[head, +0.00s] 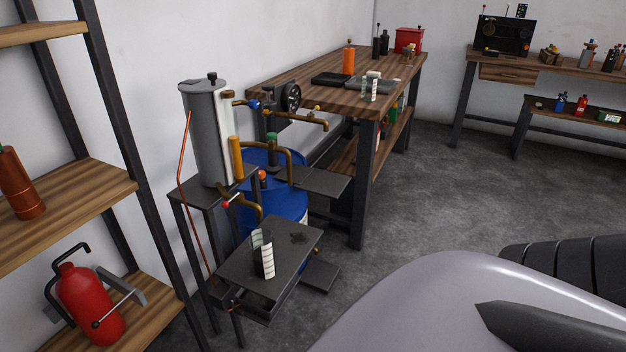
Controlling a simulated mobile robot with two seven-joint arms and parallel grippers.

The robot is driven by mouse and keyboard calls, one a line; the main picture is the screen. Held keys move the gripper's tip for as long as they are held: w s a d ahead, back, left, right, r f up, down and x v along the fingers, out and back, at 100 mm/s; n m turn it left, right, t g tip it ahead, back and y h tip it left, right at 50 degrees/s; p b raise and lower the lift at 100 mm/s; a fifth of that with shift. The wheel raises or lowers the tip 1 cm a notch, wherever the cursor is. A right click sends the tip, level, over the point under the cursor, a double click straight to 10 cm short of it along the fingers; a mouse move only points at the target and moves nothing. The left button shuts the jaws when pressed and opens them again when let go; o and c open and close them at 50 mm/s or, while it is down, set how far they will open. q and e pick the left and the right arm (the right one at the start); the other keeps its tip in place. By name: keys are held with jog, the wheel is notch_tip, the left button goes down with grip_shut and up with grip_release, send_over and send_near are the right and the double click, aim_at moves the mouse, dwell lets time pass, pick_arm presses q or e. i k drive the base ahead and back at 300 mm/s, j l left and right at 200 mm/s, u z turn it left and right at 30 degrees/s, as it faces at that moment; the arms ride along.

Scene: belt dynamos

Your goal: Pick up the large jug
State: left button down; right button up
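A clear, jug-like glass vessel with a white graduated strip (264,256) stands upright on a small dark metal stand (240,270) near the middle of the head view. It looks larger than the two similar clear vessels (371,88) on the wooden workbench, though those are farther away. I cannot tell from the picture alone which one is called the large jug. No gripper touches any of them. Neither gripper can be made out; only smooth grey and black parts, likely mine, fill the lower right.
A grey tank (205,135) with brass pipes and a blue drum (272,195) stand behind the small stand. A wooden shelf (75,205) holding a red canister (90,302) is at left. The workbench (300,88) stands behind. Open concrete floor (430,190) lies to the right.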

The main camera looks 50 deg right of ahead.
aim_at(261, 241)
jog(key=z, duration=1.2)
jog(key=i+l+u, duration=0.25)
jog(key=i+l, duration=0.15)
jog(key=i, duration=0.2)
jog(key=i+l+u, duration=0.2)
jog(key=i+l, duration=0.25)
jog(key=i, duration=0.1)
